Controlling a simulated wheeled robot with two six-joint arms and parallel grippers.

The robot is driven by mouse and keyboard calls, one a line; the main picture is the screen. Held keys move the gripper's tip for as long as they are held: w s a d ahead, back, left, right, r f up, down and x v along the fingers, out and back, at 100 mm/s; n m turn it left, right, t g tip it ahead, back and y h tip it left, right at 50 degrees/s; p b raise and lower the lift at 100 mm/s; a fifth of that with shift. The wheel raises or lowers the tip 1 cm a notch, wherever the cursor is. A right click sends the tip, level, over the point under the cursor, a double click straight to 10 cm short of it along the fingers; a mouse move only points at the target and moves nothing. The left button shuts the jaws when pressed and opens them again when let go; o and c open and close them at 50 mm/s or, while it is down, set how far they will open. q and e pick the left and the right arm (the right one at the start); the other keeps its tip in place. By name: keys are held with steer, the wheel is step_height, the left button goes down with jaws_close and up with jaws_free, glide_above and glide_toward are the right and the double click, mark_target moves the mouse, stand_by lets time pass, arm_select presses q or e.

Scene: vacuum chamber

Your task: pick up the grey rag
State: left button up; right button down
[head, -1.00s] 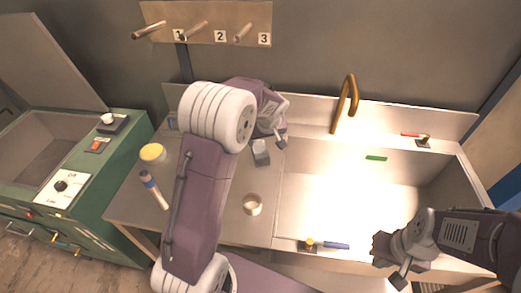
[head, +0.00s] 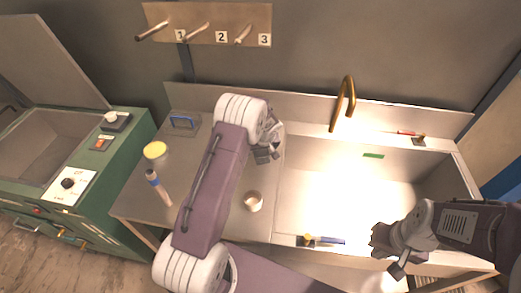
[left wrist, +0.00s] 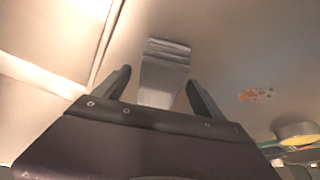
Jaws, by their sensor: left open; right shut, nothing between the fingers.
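The grey rag (head: 262,156) lies on the steel counter left of the sink, partly hidden by my left gripper (head: 271,150) in the head view. In the left wrist view the rag (left wrist: 163,72) is a pale grey folded strip between the two spread fingers of my left gripper (left wrist: 158,77). The fingers are open, one on each side, and do not grip it. Whether they are level with the rag I cannot tell. My right gripper (head: 384,254) is shut and empty above the front right of the sink.
The sink (head: 330,195) has a brass tap (head: 346,98). A brown stain (left wrist: 255,94) marks the counter.

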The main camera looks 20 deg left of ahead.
arm_select(q)
steer(key=shift+w+a+f, duration=0.1)
steer(key=shift+w+f, duration=0.05)
steer(key=shift+f, duration=0.2)
steer(key=shift+r, duration=0.1)
steer(key=c, duration=1.6)
steer(key=r, duration=0.2)
steer(key=d+r+b, duration=0.1)
steer(key=r, duration=0.1)
steer(key=shift+r, duration=0.15)
steer(key=s+d+r+b, duration=0.1)
steer(key=d+r+b, duration=0.1)
steer(key=d+r, duration=0.4)
steer(key=d, duration=0.4)
steer(key=shift+d+r, duration=0.35)
steer(key=shift+s, duration=0.1)
